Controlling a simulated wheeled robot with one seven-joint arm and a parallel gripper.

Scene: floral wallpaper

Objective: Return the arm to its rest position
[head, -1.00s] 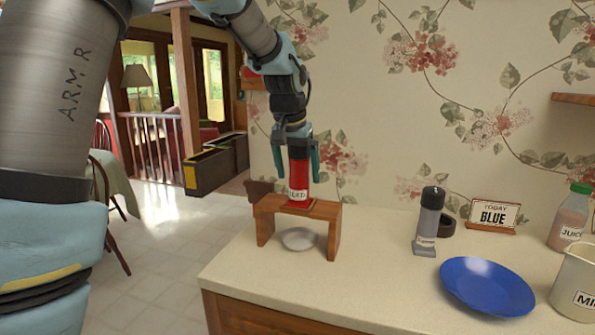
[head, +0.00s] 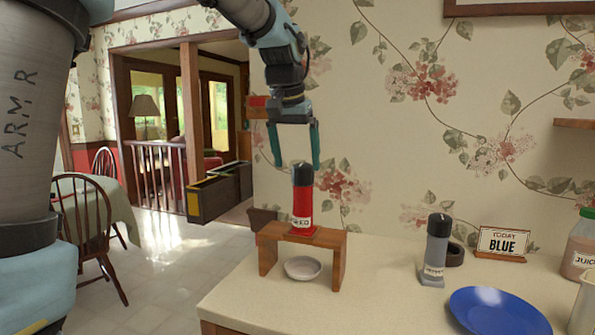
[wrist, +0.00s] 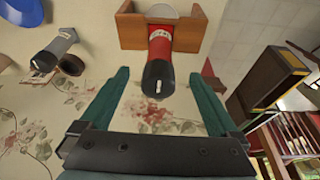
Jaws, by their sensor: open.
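My gripper (head: 296,146) is open and empty, with its two teal fingers pointing down above the red bottle. In the wrist view my gripper (wrist: 156,100) shows its fingers apart with nothing between them. The red bottle (head: 302,205) has a black top and a label I cannot read clearly. It stands upright on a small wooden stand (head: 338,262) on the counter. The bottle also shows in the wrist view (wrist: 160,48), beyond the fingertips and clear of them.
A white bowl (head: 303,268) sits under the stand. A grey bottle (head: 436,250), a blue plate (head: 498,312), a sign reading "TODAY BLUE" (head: 501,242) and a juice bottle (head: 580,245) stand to the right. The wallpapered wall (head: 400,130) is behind the counter (head: 390,290).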

